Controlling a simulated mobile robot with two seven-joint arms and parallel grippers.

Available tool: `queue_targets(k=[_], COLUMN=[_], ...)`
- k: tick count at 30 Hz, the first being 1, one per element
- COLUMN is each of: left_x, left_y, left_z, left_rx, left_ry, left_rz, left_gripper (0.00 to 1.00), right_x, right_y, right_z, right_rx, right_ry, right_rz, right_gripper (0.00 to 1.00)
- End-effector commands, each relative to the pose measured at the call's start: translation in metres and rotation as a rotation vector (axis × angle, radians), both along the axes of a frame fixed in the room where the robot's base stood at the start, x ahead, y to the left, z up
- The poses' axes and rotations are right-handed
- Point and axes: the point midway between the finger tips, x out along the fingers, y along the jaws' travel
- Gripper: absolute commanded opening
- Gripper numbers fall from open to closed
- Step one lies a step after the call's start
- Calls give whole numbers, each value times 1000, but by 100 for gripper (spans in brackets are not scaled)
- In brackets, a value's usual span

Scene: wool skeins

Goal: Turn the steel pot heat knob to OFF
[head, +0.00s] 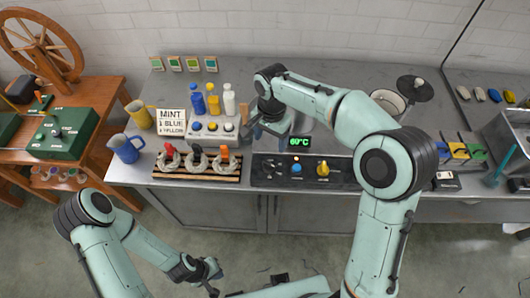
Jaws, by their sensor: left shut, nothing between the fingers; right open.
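A dark control panel (262,181) lies at the counter's front edge, with a blue knob (297,169) and a yellow knob (323,170). Their markings are too small to read, so I cannot tell which is the heat knob or its setting. A small orange light (297,158) glows above the blue knob. A green temperature display (300,142) stands behind the panel. A pale-rimmed round vessel (388,101), possibly the steel pot, is partly hidden by my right arm. My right gripper (258,132) is open above the counter, left of the display. My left gripper (214,270) is shut and empty, low before the counter.
A rack (197,178) with several skeins and coloured tops sits left of the panel. A blue jug (126,148) and yellow jug (139,114) stand left. A dark disc (416,88) is at back right.

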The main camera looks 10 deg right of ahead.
Motion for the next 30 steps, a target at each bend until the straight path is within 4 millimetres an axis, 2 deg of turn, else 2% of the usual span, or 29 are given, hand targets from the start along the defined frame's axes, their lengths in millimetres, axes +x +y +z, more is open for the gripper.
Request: queue_targets(k=[2, 5, 21, 25, 30], left_x=[-1, -2, -11, -11, -11], left_y=[0, 0, 0, 0, 0], left_z=[-1, -2, -11, -11, -11], left_rx=[0, 0, 0, 0, 0], left_ry=[1, 2, 12, 12, 12], left_rz=[1, 0, 0, 0, 0], left_gripper=[0, 0, 0, 0, 0], right_x=[-1, -1, -2, -1, -1], right_y=[-1, -1, -1, -1, -1], right_z=[5, -1, -105, -119, -126], right_rx=[-7, -11, -9, -9, -9], right_ry=[-1, 2, 4, 2, -1], right_rz=[-12, -17, -13, -14, -14], right_gripper=[72, 72, 72, 72, 72])
